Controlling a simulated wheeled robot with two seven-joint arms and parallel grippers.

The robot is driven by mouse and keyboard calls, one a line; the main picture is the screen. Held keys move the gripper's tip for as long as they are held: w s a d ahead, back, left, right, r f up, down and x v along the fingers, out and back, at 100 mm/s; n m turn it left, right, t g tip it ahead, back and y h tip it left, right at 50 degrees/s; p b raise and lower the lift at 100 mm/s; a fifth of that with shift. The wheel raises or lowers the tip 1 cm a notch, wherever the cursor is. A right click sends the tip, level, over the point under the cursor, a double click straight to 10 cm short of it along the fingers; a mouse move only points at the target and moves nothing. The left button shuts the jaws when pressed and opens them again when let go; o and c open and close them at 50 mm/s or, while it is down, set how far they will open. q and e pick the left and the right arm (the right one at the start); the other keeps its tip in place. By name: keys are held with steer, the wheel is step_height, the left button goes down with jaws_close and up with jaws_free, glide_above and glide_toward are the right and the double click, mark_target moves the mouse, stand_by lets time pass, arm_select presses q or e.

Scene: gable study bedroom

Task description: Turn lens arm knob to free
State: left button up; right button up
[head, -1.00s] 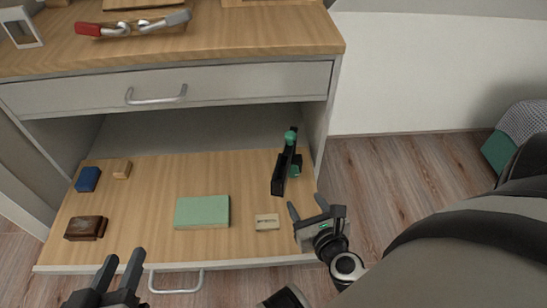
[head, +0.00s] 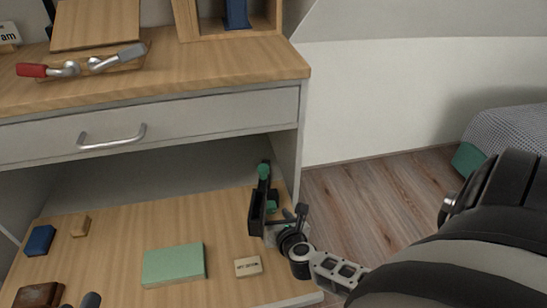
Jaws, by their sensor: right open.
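A small black device (head: 256,212) stands at the right side of the pulled-out drawer. It has a round green knob (head: 263,171) on top and a smaller green part (head: 271,206) lower on its right side. My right gripper (head: 286,219) is open at the lower right of the device, close to the lower green part. I cannot tell whether it touches, and its fingers partly overlap the device's base. On the desktop, a piece with a red end (head: 31,70) and grey metal levers (head: 118,59) lies on a wooden base. A fingertip of my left gripper (head: 91,299) shows at the bottom edge; the rest is cut off.
The drawer board (head: 215,225) also holds a green block (head: 174,265), a small cream labelled block (head: 248,266), a blue block (head: 39,240), a small wooden block (head: 80,226) and a brown block (head: 40,295). The closed drawer above has a metal handle (head: 112,137). Floor (head: 365,195) is free at right.

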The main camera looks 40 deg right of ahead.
steer(key=shift+w+d+f, duration=0.25)
steer(key=shift+w, duration=0.3)
arm_select(q)
steer(key=shift+w+r, duration=0.1)
steer(key=shift+r, duration=0.1)
arm_select(e)
steer(key=shift+w, duration=0.1)
